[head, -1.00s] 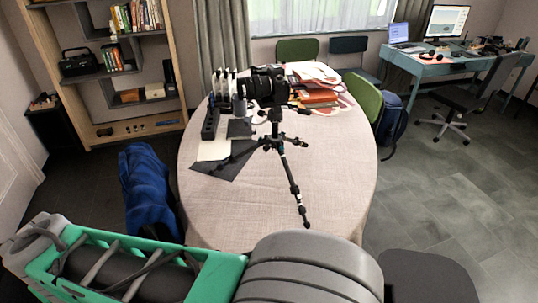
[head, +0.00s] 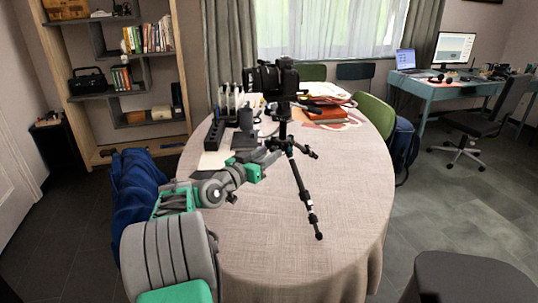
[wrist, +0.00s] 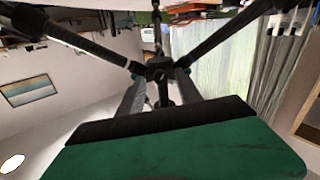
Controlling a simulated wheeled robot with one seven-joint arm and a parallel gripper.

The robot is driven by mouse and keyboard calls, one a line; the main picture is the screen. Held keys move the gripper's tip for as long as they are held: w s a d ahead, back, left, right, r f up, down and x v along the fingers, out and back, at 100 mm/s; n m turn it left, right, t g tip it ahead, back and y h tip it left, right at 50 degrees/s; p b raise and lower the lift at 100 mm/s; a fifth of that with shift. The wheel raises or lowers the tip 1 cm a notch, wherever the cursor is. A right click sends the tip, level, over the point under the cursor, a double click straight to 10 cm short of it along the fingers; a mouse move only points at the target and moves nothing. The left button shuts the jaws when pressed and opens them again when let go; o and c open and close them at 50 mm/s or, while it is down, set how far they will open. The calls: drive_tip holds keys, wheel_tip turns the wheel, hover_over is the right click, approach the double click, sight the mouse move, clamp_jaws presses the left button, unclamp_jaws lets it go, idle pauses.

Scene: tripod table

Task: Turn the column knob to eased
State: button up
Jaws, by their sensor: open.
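The small black tripod (head: 283,130) stands on the table with a black camera (head: 270,80) on top. Its hub and spread legs show in the wrist view (wrist: 160,66). The column knob is too small and dark to pick out in either view. My gripper (head: 270,153) is at the tripod just below the camera, reaching in from the lower left. In the wrist view (wrist: 160,76) its two grey fingers are apart, one on each side of the dark part below the hub. Whether they touch it I cannot tell.
The round cloth-covered table (head: 330,215) has bare room at front and right. A black rack (head: 215,133) stands left of the tripod, and papers and a red book (head: 325,115) lie behind it.

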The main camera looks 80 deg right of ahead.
drive_tip(key=shift+s+d, duration=0.2)
drive_tip(key=shift+d, duration=0.3)
clamp_jaws()
